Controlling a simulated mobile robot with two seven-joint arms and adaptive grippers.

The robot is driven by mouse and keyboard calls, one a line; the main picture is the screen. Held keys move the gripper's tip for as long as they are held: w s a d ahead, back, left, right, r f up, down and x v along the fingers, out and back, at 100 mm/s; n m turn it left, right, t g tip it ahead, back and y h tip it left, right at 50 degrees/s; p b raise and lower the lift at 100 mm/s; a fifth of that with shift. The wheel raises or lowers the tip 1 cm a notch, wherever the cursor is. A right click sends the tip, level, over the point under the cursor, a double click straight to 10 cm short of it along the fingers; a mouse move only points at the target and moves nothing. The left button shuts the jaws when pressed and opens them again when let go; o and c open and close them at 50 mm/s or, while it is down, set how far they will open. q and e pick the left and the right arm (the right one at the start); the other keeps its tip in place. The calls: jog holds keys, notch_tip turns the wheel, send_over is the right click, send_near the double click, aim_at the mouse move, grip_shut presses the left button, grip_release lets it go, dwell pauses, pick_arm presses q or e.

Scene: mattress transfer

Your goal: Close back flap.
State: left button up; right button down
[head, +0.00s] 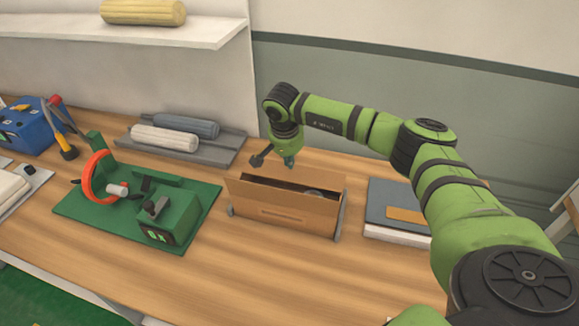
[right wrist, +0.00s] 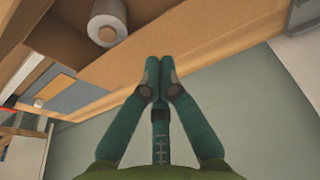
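A brown cardboard box (head: 285,214) stands on the wooden table in the middle of the head view, its top partly open with a dark gap. Its back flap (head: 318,178) shows as a brown strip behind the gap; its exact angle is hard to tell. My right gripper (head: 289,162) hangs above and just behind the box's back edge. In the right wrist view its fingertips (right wrist: 158,68) are together with nothing visible between them, over a brown cardboard edge (right wrist: 215,50). Contact cannot be made out. My left gripper is out of view.
A white roll (right wrist: 108,22) shows inside the box. Left of the box is a green board (head: 95,215) with a red ring; behind it, a grey tray (head: 215,150) with rolls. Right, a dark-covered stack (head: 390,210). The table front is clear.

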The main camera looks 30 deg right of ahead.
aim_at(289, 181)
notch_tip(289, 181, down, 4)
jog(key=shift+r+p, duration=0.15)
jog(key=shift+p, duration=0.65)
jog(key=shift+f, duration=0.5)
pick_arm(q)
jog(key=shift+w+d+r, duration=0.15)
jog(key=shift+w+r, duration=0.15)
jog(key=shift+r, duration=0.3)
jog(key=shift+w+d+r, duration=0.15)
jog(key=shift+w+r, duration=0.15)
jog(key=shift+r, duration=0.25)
pick_arm(e)
jog(key=shift+s+a+f+b, duration=0.1)
jog(key=shift+f+b, duration=0.8)
jog(key=shift+b, duration=0.2)
jog(key=shift+s+a, duration=0.1)
jog(key=shift+s+a+r, duration=0.1)
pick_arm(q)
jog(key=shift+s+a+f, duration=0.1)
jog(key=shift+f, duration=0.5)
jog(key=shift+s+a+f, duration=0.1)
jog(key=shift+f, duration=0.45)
